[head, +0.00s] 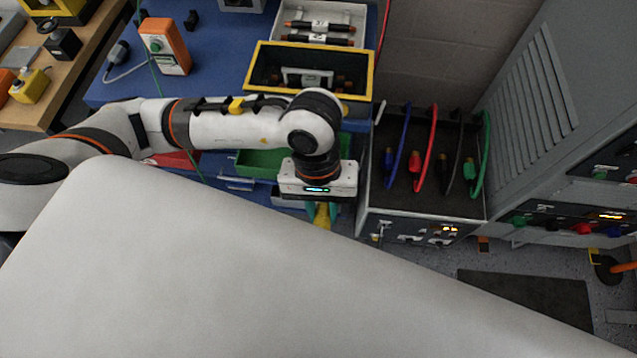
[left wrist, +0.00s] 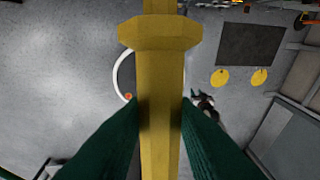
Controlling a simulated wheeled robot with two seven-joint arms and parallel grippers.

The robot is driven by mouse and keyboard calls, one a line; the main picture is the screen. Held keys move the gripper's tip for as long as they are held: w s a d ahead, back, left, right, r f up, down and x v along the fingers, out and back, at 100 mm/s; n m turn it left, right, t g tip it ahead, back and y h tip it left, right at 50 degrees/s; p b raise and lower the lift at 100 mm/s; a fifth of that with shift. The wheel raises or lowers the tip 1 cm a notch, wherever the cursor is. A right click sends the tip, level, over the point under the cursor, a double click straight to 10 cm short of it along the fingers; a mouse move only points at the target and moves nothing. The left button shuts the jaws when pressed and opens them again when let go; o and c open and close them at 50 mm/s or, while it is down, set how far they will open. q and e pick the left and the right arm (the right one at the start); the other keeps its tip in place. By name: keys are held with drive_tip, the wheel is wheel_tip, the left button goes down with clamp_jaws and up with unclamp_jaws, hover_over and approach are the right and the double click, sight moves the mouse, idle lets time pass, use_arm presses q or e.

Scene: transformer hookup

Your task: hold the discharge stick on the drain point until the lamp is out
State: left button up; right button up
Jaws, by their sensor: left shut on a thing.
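My left gripper (head: 320,207) points down beside the cable cabinet and is shut on the yellow discharge stick (head: 323,219). In the left wrist view the yellow stick (left wrist: 160,90) runs up the middle, with a wide collar near the top, between the dark green fingers of my left gripper (left wrist: 160,140). Below the gripper, most of the stick is hidden in the head view by a large white surface. I cannot make out the stick's tip or which part is the drain point. Small orange lights glow on the right cabinet's panel (head: 560,219). My right gripper is not in view.
A low cabinet (head: 425,190) carries blue, red, black and green cables. A yellow-rimmed black bin (head: 258,72) stands on the blue bench (head: 215,55), near an orange meter (head: 165,46). A dark mat (head: 530,298) lies on the floor; it also shows in the left wrist view (left wrist: 250,45).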

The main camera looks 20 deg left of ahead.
use_arm(q)
drive_tip(key=shift+d+r, duration=0.2)
drive_tip(key=shift+d, duration=0.15)
drive_tip(key=shift+w, duration=0.1)
drive_tip(key=shift+w+a+f, duration=0.15)
drive_tip(key=shift+w+a, duration=0.05)
drive_tip(key=shift+w, duration=0.2)
drive_tip(key=shift+w+a+f, duration=0.1)
drive_tip(key=shift+w+a, duration=0.05)
drive_tip(key=shift+w, duration=0.2)
drive_tip(key=shift+w+a+f+p, duration=0.1)
drive_tip(key=shift+w+p, duration=0.1)
drive_tip(key=shift+w, duration=0.25)
drive_tip(key=shift+w+a+f+p, duration=0.1)
drive_tip(key=shift+w+p, duration=0.05)
drive_tip(key=shift+w, duration=0.25)
drive_tip(key=shift+w+a+f, duration=0.2)
drive_tip(key=shift+w, duration=0.55)
drive_tip(key=shift+w+a+f, duration=0.15)
drive_tip(key=shift+w+f, duration=0.05)
drive_tip(key=shift+w, duration=0.5)
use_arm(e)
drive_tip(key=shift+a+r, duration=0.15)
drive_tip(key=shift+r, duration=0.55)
